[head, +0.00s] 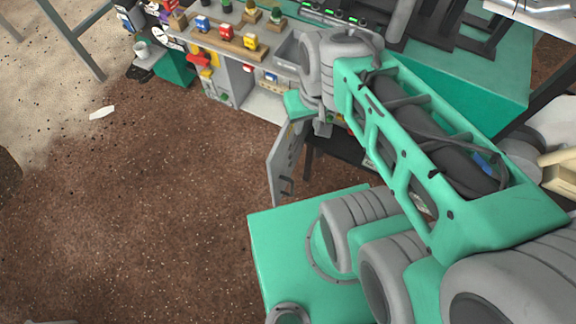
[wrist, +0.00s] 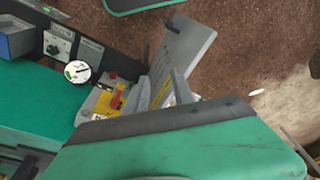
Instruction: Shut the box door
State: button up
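The box door (head: 286,162) is a grey panel standing open, with a dark handle-like part low on its face. It also shows in the wrist view (wrist: 184,54), swung out from the box. The box interior (wrist: 112,98) is partly visible there, with red and yellow parts. My gripper (head: 306,108) is at the far end of my green arm, just above and close to the door in the head view. I cannot tell whether it touches the door.
A grey workbench (head: 238,78) with coloured blocks and switches stands at the back. A green-topped table (head: 480,85) is at the right. The brown speckled floor (head: 150,200) left of the door is mostly free, with a white scrap (head: 102,112) on it.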

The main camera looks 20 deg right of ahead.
aim_at(281, 162)
jog(key=z, duration=2)
jog(key=k, duration=1.05)
jog(key=u, duration=2.35)
